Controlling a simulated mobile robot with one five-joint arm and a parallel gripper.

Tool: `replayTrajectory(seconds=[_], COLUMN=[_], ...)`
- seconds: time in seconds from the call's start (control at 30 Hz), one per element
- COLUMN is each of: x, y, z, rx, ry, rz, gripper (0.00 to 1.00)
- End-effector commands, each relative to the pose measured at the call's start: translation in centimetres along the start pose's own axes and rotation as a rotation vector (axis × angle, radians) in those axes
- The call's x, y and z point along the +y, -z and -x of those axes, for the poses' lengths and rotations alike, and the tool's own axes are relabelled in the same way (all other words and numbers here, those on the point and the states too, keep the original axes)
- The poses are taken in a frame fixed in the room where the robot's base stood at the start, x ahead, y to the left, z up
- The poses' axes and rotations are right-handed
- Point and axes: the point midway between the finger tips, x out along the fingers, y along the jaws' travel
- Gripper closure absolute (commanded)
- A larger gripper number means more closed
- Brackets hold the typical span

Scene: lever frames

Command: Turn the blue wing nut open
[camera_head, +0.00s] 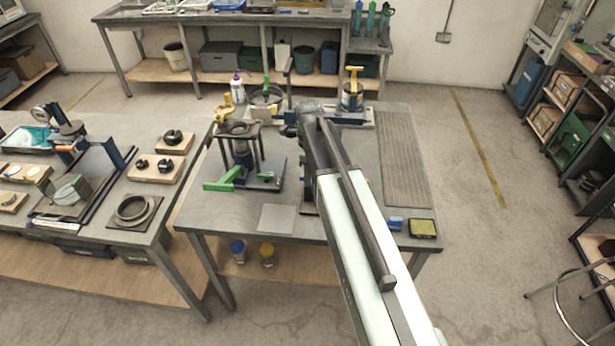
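I cannot clearly make out a blue wing nut. My arm reaches over the middle table (290,212), and its dark end with my gripper (290,131) is near the table's far half. The fingers are too small and dark to tell whether they are open or shut. To its left stands a dark fixture (240,150) on legs, with a green lever (223,180) at its foot. Behind are a pot-like fixture with a green handle (266,92) and a fixture with a yellow top handle (354,71). My arm hides part of the table and the bases behind it.
A white bottle (237,88) stands at the back left. A small blue block (396,223) and a dark box with a yellow-green top (422,228) lie at the front right. A grey ribbed mat (402,160) on the right is clear. A bench with parts (150,222) stands left.

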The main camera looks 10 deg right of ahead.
Motion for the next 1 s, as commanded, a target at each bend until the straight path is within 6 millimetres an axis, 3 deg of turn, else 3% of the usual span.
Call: replayTrajectory(seconds=[0.07, 0.17, 0.2, 0.67, 1.0], x=[0.0, 0.0, -0.01, -0.05, -0.11], y=[0.01, 0.02, 0.02, -0.16, -0.1], z=[0.09, 0.1, 0.1, 0.1, 0.1], rx=[0.0, 0.0, 0.0, -0.001, -0.001], ry=[0.0, 0.0, 0.0, 0.003, 0.004], rz=[0.0, 0.0, 0.0, 0.072, 0.337], gripper=[0.7, 0.98, 1.0, 1.0, 1.0])
